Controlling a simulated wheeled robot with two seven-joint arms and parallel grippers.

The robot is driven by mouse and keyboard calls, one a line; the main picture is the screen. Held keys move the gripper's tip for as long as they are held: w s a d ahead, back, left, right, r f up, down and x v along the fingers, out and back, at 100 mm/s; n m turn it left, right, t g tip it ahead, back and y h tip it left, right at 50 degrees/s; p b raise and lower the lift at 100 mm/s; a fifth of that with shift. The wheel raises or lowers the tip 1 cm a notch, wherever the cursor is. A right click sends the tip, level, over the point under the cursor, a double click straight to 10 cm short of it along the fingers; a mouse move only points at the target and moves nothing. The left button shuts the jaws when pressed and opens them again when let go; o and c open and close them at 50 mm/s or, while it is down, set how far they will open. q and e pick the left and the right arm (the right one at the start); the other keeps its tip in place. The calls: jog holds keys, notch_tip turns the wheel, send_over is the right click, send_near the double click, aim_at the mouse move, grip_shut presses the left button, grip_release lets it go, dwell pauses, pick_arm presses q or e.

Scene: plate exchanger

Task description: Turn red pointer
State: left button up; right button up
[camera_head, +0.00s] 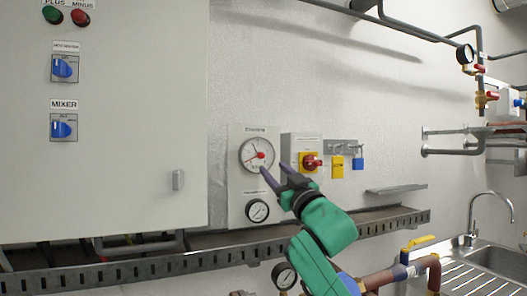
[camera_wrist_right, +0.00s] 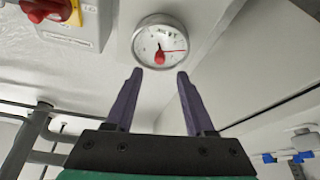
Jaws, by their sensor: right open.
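A round white gauge (camera_head: 252,146) is mounted on a pale wall panel right of the cabinet. Its red pointer (camera_head: 262,155) has a red centre knob and a thin red needle pointing left and slightly down in the head view. In the right wrist view the gauge (camera_wrist_right: 148,36) lies just beyond the fingertips, with the red knob (camera_wrist_right: 160,57) roughly centred between them. My right gripper (camera_head: 273,167) is open, with its dark fingers at the lower right of the gauge. The fingers (camera_wrist_right: 159,72) hold nothing; I cannot tell the exact gap to the knob. My left gripper is not in view.
A second gauge (camera_head: 257,210) sits below on the same panel. A yellow and red rotary switch (camera_head: 308,162) and a blue padlock (camera_head: 358,163) are to the right. The grey cabinet (camera_head: 130,180) stands left. A slotted rail (camera_head: 150,268) runs beneath.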

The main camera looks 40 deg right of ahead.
aim_at(262, 156)
jog(key=p+x, duration=0.1)
jog(key=x, duration=0.1)
jog(key=p+x, duration=0.1)
jog(key=x, duration=0.1)
jog(key=p+x, duration=0.1)
jog(key=x, duration=0.2)
jog(key=shift+s+r, duration=0.1)
jog(key=shift+r, duration=0.15)
jog(key=shift+w+f, duration=0.15)
jog(key=shift+w, duration=0.15)
jog(key=shift+s, duration=0.15)
grip_shut()
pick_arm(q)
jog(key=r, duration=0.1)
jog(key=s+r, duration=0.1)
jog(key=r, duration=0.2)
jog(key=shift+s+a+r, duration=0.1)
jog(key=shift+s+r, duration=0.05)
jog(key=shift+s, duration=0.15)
